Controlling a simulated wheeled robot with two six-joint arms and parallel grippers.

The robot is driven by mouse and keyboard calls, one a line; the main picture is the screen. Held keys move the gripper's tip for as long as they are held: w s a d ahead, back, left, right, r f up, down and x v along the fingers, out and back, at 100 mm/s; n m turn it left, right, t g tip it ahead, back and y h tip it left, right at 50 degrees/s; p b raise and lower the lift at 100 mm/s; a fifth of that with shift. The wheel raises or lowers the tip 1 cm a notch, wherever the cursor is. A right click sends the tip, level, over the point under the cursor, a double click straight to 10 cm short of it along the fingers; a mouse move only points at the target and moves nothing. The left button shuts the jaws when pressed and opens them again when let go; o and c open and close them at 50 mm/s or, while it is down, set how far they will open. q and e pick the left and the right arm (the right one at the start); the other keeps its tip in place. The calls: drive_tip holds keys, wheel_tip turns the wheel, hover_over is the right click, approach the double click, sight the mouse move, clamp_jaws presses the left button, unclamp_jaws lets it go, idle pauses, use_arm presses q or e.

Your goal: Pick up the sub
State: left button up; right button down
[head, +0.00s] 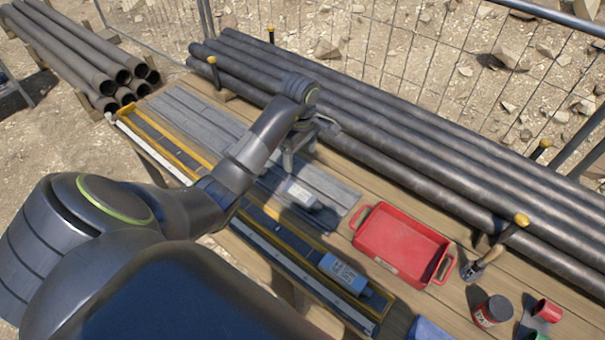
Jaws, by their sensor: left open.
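No piece is plainly marked as the sub. A small pale grey piece with a dark end (302,194) lies on the grey slatted panel (335,190) in the middle of the bench; I cannot tell if it is the sub. My left gripper (298,158) is open and empty above the panel, just behind that piece and apart from it. My left arm crosses the picture from the lower left and hides part of the bench. My right gripper is not in view.
A red tray (391,245) stands right of the panel. A blue labelled box (343,272) sits on the yellow-edged rail. A brush (482,262), a dark red-labelled can (492,311) and a red cup (547,311) are at right. Long dark pipes (420,150) line the back.

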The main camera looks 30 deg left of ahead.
use_arm(q)
drive_tip(key=b, duration=1.1)
hover_over(301, 194)
wheel_tip(301, 194, down, 12)
drive_tip(key=shift+r, duration=0.1)
wheel_tip(301, 194, down, 5)
drive_tip(key=b, duration=0.5)
drive_tip(key=shift+c, duration=0.4)
drive_tip(key=shift+w, duration=0.1)
drive_tip(key=c, duration=1.4)
